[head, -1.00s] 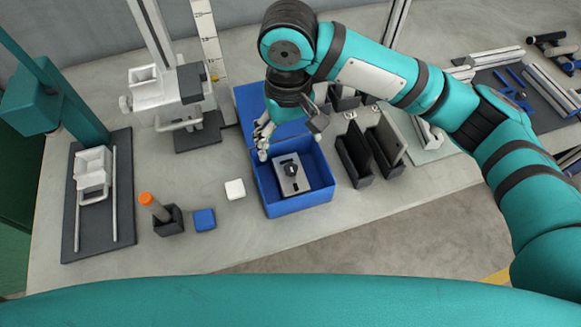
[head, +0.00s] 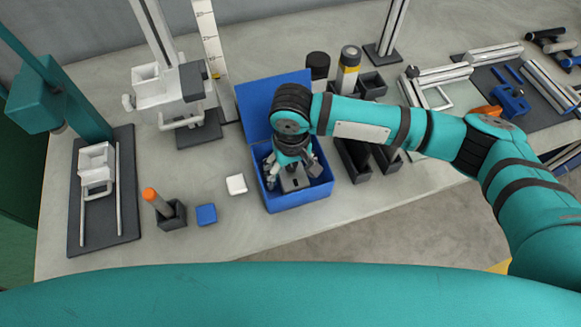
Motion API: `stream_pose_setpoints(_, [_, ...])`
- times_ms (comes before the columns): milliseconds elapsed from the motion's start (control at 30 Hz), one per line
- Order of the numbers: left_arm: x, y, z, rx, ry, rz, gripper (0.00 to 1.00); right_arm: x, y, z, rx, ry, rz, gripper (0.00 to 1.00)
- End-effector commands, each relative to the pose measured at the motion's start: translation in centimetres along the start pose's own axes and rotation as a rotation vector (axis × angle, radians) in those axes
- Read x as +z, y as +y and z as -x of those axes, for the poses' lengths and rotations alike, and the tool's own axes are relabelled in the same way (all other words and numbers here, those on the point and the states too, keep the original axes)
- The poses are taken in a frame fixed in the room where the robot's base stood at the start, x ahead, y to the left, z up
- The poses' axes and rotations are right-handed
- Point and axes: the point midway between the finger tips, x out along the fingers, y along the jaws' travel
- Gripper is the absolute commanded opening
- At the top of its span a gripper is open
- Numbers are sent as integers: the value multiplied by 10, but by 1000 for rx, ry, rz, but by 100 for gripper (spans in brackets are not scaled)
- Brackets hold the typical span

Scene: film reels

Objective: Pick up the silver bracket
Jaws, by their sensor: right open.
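The silver bracket (head: 294,183) lies inside the blue box (head: 298,200), partly hidden under my right gripper. It is a grey, flat-looking piece with a dark part on top, and that dark part is now covered. My right gripper (head: 290,176) is open and points down into the box, with its fingers to either side of the bracket's upper part. Whether the fingers touch the bracket cannot be made out. My left gripper is not in view.
The blue lid (head: 262,103) stands up behind the box. A white block (head: 236,184), a blue block (head: 206,214) and an orange-capped tool in a dark holder (head: 170,215) lie to the left. Dark bins (head: 355,162) stand close on the right.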

Motion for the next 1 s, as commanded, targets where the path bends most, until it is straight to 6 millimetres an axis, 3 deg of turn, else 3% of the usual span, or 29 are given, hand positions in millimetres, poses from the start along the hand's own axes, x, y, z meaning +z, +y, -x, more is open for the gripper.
stream_pose_setpoints(200, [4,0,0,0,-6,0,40,0,0,0,0,0,1,82])
stream_pose_setpoints(733, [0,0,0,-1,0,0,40,0,0,0,0,1,0,13])
stream_pose_setpoints(1000, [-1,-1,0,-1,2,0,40,-1,0,4,-1,3,1,12])
